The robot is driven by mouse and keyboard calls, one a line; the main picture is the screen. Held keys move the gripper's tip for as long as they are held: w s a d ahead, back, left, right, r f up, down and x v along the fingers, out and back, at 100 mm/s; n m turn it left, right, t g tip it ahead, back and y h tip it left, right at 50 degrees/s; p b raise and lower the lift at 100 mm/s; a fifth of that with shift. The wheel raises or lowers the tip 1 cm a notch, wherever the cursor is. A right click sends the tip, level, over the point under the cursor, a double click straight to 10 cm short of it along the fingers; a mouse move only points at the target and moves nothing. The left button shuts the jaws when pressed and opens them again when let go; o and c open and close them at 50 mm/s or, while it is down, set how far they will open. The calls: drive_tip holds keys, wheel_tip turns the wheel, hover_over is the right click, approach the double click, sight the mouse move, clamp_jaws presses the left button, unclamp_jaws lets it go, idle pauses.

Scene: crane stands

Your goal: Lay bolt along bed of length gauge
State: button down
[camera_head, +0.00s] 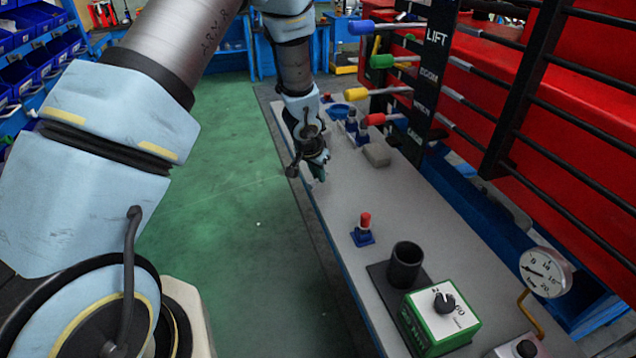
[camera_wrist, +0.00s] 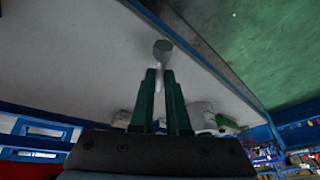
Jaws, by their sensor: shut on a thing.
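My gripper (camera_wrist: 159,78) has two green fingers shut on a bolt. The bolt (camera_wrist: 163,47) is grey, and its head shows just beyond the fingertips; its shank runs back between the fingers. In the head view my gripper (camera_head: 318,172) is at the left edge of the grey bench top, near its far half; the bolt cannot be made out there. I cannot clearly pick out the length gauge or its bed. Small blue fixtures (camera_head: 351,124) stand beyond my gripper, too small to identify.
The grey bench (camera_head: 335,190) carries a blue stand with a red top (camera_head: 362,231), a grey block (camera_head: 377,154), a black cup (camera_head: 405,264) and a green box with a knob (camera_head: 440,318). Coloured levers (camera_head: 385,62) overhang the right side. A dial (camera_head: 545,270) stands near right.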

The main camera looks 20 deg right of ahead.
sight(318, 181)
drive_tip(key=shift+f, duration=1.5)
drive_tip(key=shift+f, duration=0.25)
drive_tip(key=c, duration=0.9)
unclamp_jaws()
drive_tip(key=shift+r, duration=0.1)
drive_tip(key=shift+r, duration=0.1)
drive_tip(key=b+v, duration=0.1)
drive_tip(key=v, duration=0.9)
drive_tip(key=shift+a+r+b, duration=0.2)
drive_tip(key=shift+a+b, duration=0.05)
drive_tip(key=shift+b, duration=0.05)
